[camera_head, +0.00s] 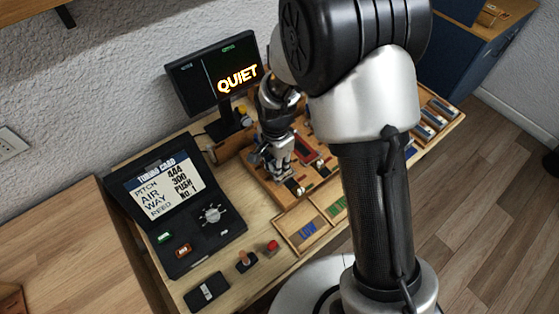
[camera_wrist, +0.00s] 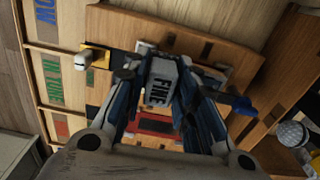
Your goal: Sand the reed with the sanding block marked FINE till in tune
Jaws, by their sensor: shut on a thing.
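My gripper (camera_wrist: 165,95) is shut on a grey sanding block marked FINE (camera_wrist: 158,82), seen between the fingers in the wrist view. In the head view my gripper (camera_head: 280,165) is over the wooden board (camera_head: 262,188) on the bench. The reed is too small or hidden to make out; I cannot tell whether the block touches it. A red part (camera_wrist: 155,124) lies below the block. The monitor (camera_head: 215,78) reads QUIET. The tuning card (camera_head: 162,187) reads pitch 444, air 300, way push, reed No. 1.
Labelled wooden trays (camera_head: 302,233) stand along the bench's front; one reads LOW. A black control box with a dial (camera_head: 211,214), a lever (camera_head: 246,259) and a red button (camera_head: 273,246) are at the left. A microphone (camera_wrist: 291,134) shows in the wrist view. My arm hides the middle of the bench.

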